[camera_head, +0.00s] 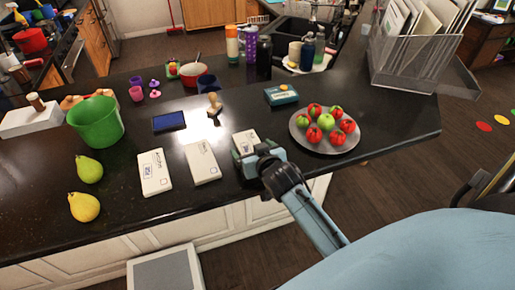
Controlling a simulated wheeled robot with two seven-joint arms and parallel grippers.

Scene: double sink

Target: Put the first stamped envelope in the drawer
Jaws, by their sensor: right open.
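Three white envelopes lie on the dark counter. The left envelope (154,177) shows dark printing, a bluish mark and a small red mark. The middle envelope (203,165) shows printing and a small reddish mark. The right envelope (244,139) is partly hidden by my right gripper (247,158), which is open at its near end; I cannot tell whether they touch. A grey mesh organizer (408,82) full of papers stands at the back right. A tray-like part, possibly the drawer (459,82), shows at its right side. My left gripper is out of view.
A plate of tomatoes and a green apple (298,137) sits right of my right gripper. A teal box (281,95), a wooden stamp (214,104), a blue ink pad (168,121), a green bucket (97,122) and two pears (84,207) are on the counter. The front counter edge is near.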

